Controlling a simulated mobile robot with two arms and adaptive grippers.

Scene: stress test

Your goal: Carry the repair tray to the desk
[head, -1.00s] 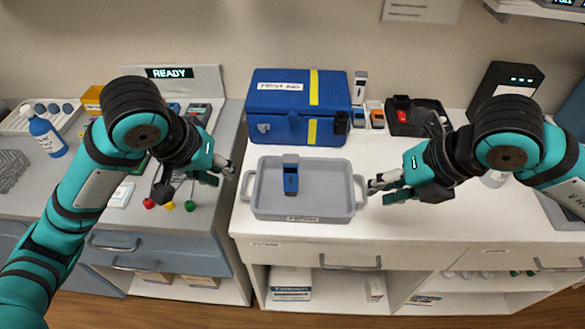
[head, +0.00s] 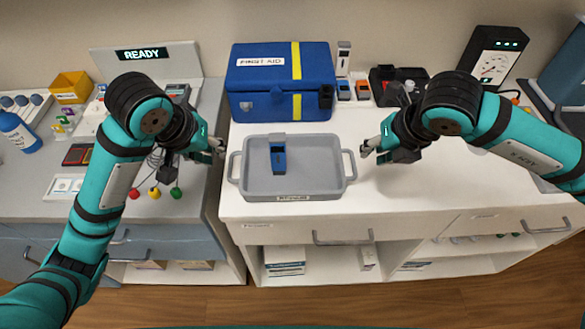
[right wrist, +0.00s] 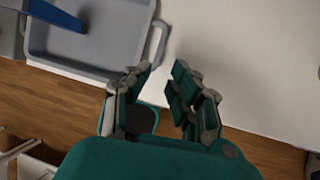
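The grey repair tray (head: 318,172) sits on the white counter near its front edge, with a handle at each short end. A blue and grey device (head: 278,157) lies in its left half. My left gripper (head: 222,148) is just left of the tray's left handle, apart from it; whether its fingers are open is too small to tell. My right gripper (head: 366,148) is just right of the right handle. In the right wrist view its fingers (right wrist: 160,85) are spread and empty, with the tray's handle (right wrist: 157,45) beyond them. I cannot make out the desk for certain.
A blue first aid box (head: 275,88) stands behind the tray. A dark bin (head: 395,82) and small devices (head: 344,88) are behind to the right. The grey counter at left holds a yellow bin (head: 70,88) and a blue bottle (head: 18,132). White counter right of the tray (head: 400,195) is clear.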

